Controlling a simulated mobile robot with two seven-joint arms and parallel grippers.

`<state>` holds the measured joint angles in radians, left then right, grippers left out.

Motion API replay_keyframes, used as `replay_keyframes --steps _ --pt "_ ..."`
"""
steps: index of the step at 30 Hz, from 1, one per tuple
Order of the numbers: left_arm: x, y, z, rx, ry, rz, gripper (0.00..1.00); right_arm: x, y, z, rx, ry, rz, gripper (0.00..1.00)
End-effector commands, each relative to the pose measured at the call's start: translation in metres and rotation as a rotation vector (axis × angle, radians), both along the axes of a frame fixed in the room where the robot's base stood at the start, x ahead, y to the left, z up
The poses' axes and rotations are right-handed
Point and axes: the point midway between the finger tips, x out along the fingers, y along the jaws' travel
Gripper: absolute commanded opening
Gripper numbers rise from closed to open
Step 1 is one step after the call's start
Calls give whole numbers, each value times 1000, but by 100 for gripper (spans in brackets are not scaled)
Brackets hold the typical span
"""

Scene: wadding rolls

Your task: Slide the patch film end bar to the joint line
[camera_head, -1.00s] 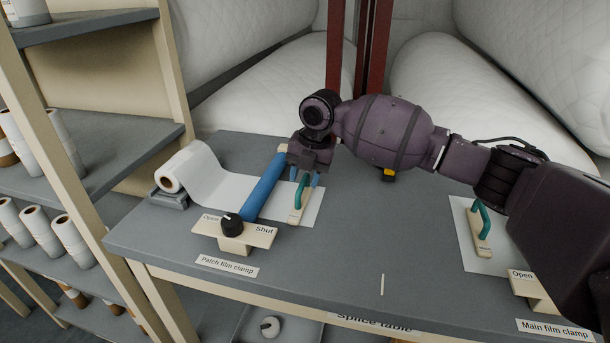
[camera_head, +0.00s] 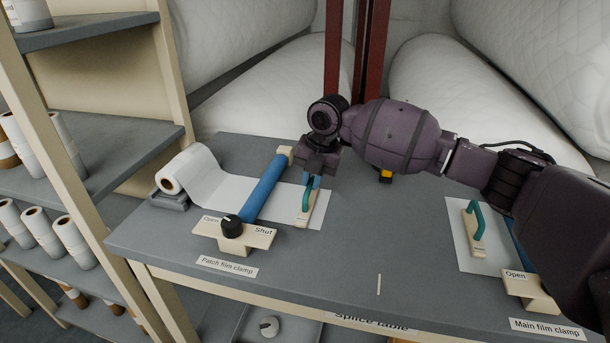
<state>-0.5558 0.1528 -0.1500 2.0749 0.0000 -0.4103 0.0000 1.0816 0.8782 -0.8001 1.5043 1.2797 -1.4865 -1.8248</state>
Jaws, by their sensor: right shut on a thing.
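The patch film end bar (camera_head: 303,220) is a cream bar with a green handle, lying across the right end of the white patch film (camera_head: 217,192) on the table. My right gripper (camera_head: 312,181) is shut on the green handle from above; my wrist hides part of the bar's far end. The joint line (camera_head: 379,284) appears to be the short white mark near the table's front edge, to the right of the bar. The bar is apart from it. My left gripper is not in view.
The patch film clamp, a blue roller (camera_head: 264,190) with a black knob (camera_head: 232,227), stands left of the bar. The main film (camera_head: 468,252) with its green-handled bar (camera_head: 478,234) lies at the right.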

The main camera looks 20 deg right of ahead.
Motion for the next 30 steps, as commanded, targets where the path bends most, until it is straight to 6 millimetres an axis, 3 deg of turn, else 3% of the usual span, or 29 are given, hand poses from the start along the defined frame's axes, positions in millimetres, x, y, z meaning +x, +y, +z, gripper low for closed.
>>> replay_keyframes --steps 4,15,21,30 --pt "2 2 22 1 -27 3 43 -19 -28 8 -4 -4 -5 0" --pt "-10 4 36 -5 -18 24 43 -60 -89 5 -3 -1 -3 0" --pt "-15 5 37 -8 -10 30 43 -72 -106 3 -1 0 -1 0" --pt "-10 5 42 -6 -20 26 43 -75 -111 0 -3 3 0 0"
